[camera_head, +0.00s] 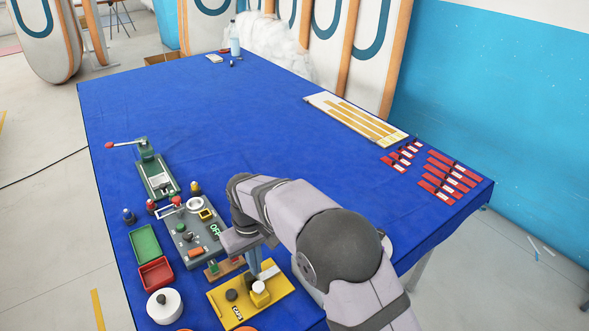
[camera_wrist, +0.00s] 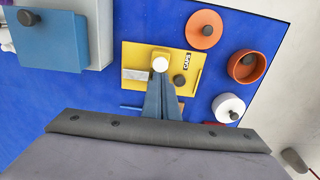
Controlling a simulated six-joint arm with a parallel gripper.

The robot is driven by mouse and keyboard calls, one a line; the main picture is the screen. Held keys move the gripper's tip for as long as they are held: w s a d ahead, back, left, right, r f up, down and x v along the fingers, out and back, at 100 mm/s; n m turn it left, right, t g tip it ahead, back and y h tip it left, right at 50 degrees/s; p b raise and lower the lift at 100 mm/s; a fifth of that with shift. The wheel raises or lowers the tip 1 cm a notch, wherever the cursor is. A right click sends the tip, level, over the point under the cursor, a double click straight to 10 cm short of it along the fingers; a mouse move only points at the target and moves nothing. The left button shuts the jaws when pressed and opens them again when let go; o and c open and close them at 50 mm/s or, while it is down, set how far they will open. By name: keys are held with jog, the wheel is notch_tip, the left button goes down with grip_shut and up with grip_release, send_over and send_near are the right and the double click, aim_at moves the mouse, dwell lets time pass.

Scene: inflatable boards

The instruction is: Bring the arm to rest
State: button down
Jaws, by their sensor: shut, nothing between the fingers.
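My arm reaches in from the lower right in the head view and bends down over the front of the blue table (camera_head: 250,110). My gripper (camera_head: 256,274) points down over a yellow plate (camera_head: 284,283). In the wrist view my gripper (camera_wrist: 160,80) shows as two blue-grey fingers shut together with nothing between them. Their tips appear beside a pale round-topped knob (camera_wrist: 160,63) on the yellow plate (camera_wrist: 137,52). I cannot tell whether they touch it. My arm hides part of the table behind it.
Left of the plate are a grey-green panel (camera_head: 192,238), green tray (camera_head: 145,244), red tray (camera_head: 156,273) and white lidded pot (camera_head: 164,305). Red strips (camera_head: 447,179) and a pale board (camera_head: 350,118) lie at the right. The table's middle is clear.

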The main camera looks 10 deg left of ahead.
jog(key=shift+f, duration=0.85)
jog(key=s+d+f+m+g+h, duration=0.1)
jog(key=s+d+f, duration=0.2)
jog(key=s+d, duration=0.2)
jog(key=s+d+f+g, duration=0.1)
jog(key=s+d+f, duration=0.2)
jog(key=s+d, duration=0.2)
jog(key=s+d+r+m+b, duration=0.15)
jog(key=s+d, duration=0.25)
jog(key=d, duration=0.4)
jog(key=s+d+r+m+b, duration=0.1)
jog(key=s+d+m+b, duration=0.15)
jog(key=s+d, duration=0.45)
jog(key=w+d+r+m+t+y+b, duration=0.1)
jog(key=w+d+m, duration=0.3)
jog(key=d, duration=0.4)
jog(key=shift+w+d+r+t+b, duration=0.15)
jog(key=shift+w+r+t+b, duration=0.2)
jog(key=shift+w+t+b, duration=0.2)
